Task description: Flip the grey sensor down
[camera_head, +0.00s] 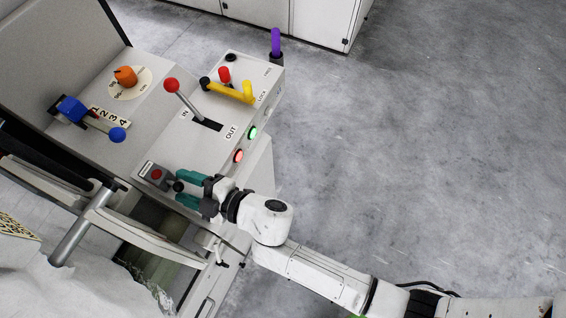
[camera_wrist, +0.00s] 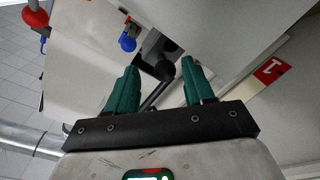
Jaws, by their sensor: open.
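A small dark grey round-ended part, which looks like the grey sensor (camera_head: 178,186), sits at the front corner of the machine's panel, beside a grey plate with a red button. My gripper (camera_head: 183,190) is open, with its two teal fingers pointing at that corner and reaching to either side of the dark end. In the wrist view the sensor's dark end (camera_wrist: 165,70) shows between the fingertips of my gripper (camera_wrist: 160,66), with a gap on each side. A thin dark rod runs below it, partly hidden by the gripper. I cannot tell whether a finger touches it.
The panel (camera_head: 150,135) carries a red-knobbed lever (camera_head: 172,85), a yellow handle (camera_head: 232,92), a blue lever (camera_head: 117,134) and an orange knob (camera_head: 125,76). A metal roller and rail (camera_head: 80,225) lie left of my gripper. The floor at right is clear.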

